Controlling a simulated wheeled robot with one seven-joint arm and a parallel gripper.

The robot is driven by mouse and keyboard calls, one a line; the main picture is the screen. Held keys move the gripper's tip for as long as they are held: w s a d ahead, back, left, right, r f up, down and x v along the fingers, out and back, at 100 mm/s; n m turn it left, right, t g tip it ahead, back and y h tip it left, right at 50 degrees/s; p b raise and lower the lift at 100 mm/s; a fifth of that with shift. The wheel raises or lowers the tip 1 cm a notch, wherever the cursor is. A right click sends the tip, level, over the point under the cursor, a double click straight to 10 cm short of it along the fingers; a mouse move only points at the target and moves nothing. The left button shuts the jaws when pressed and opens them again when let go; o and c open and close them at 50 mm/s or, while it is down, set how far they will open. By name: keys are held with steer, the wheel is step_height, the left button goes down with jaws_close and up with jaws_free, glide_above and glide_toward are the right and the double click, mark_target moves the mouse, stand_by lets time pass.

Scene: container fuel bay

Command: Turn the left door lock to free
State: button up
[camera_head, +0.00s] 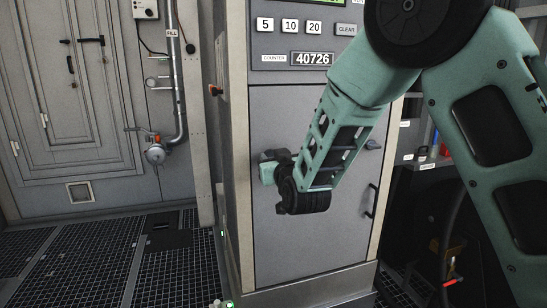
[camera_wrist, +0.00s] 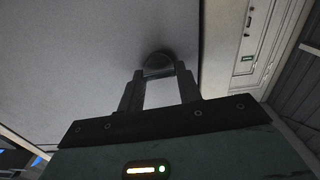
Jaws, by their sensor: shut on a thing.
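The left door lock (camera_wrist: 156,58) is a dark rounded knob on the grey cabinet door (camera_head: 300,115). In the wrist view my gripper (camera_wrist: 160,72) is shut on it, with one finger on each side. How far the lock is turned cannot be made out, since the fingers cover much of it. In the head view my gripper (camera_head: 268,171) is at the left side of the door, and my wrist and hand hide the left lock. The right door lock (camera_head: 373,144) shows near the door's right edge.
A dark handle (camera_head: 370,201) is on the door's right side below the right lock. The control panel (camera_head: 305,38) with number buttons and a counter is above the door. A pipe with a valve (camera_head: 156,153) runs down the left wall. Grated floor (camera_head: 85,255) lies clear at left.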

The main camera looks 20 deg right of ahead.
steer(key=n+p, duration=0.1)
steer(key=n, duration=0.2)
steer(key=shift+a+n, duration=0.1)
steer(key=shift+n, duration=0.3)
steer(key=n+p, duration=0.1)
steer(key=n, duration=0.3)
steer(key=shift+a+n+p, duration=0.1)
steer(key=shift+n+p, duration=0.2)
steer(key=shift+p, duration=0.1)
steer(key=shift+f+n+p, duration=0.1)
steer(key=shift+n+p, duration=2.15)
steer(key=shift+n, duration=2.15)
steer(key=o, duration=1)
steer(key=shift+f, duration=0.1)
